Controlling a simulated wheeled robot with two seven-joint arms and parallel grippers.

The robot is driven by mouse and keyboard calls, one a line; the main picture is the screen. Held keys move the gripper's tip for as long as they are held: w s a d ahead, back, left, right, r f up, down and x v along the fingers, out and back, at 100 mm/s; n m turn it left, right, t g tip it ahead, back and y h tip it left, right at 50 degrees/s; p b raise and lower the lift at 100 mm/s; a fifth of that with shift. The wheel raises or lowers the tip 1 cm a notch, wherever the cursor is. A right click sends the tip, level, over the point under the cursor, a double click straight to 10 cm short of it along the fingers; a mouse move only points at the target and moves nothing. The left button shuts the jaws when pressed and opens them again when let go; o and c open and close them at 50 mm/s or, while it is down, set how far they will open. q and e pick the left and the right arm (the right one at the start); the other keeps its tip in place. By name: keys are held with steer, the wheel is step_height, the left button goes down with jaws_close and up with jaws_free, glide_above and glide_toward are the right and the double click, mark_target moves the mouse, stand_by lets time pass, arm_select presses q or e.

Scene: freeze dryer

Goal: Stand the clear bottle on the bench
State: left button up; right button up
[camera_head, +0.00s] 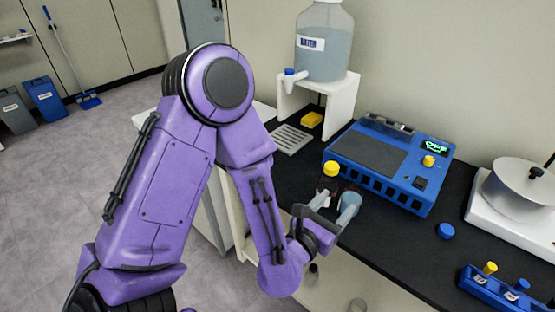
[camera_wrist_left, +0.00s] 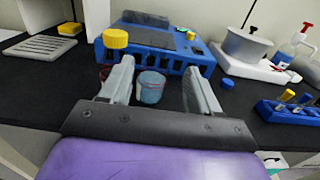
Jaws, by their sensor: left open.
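The clear bottle (camera_wrist_left: 151,88), holding pale blue liquid, shows in the left wrist view between the fingers of my left gripper (camera_wrist_left: 160,70). It looks upright and without a cap on the black bench, with gaps on both sides. In the head view a pale blue shape (camera_head: 349,204) at my left gripper (camera_head: 337,199) seems to be this bottle, partly hidden by a finger. My left gripper is open and low over the bench's front edge. My right gripper is out of view.
A yellow-capped dark bottle (camera_head: 330,169) stands close beside the left finger. The blue machine (camera_head: 388,160) is just behind. A blue cap (camera_head: 446,231) lies to the right, near a blue tube rack (camera_head: 505,290) and a pot (camera_head: 518,188). A dispenser jug (camera_head: 325,45) stands at the back.

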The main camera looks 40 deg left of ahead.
arm_select(q)
steer(key=shift+f, duration=0.1)
steer(key=s+a+f+m+g+y, duration=0.1)
steer(key=s+a+f+m+g, duration=0.2)
steer(key=s+f+m, duration=0.35)
steer(key=s+a+f+m+g+y, duration=0.1)
steer(key=s+a+f+m+g, duration=0.2)
steer(key=f+m, duration=0.55)
steer(key=s+a+f+m+g+y, duration=0.15)
steer(key=s+f+m+g, duration=0.3)
steer(key=f, duration=0.45)
steer(key=s+a+f+m+g, duration=0.2)
steer(key=s+f+m, duration=0.1)
steer(key=s+m, duration=0.1)
steer(key=s+a+f+m+g, duration=0.2)
steer(key=s+a+f+m, duration=0.1)
steer(key=s+m, duration=0.2)
steer(key=shift+s+a, duration=0.3)
steer(key=shift+s, duration=0.75)
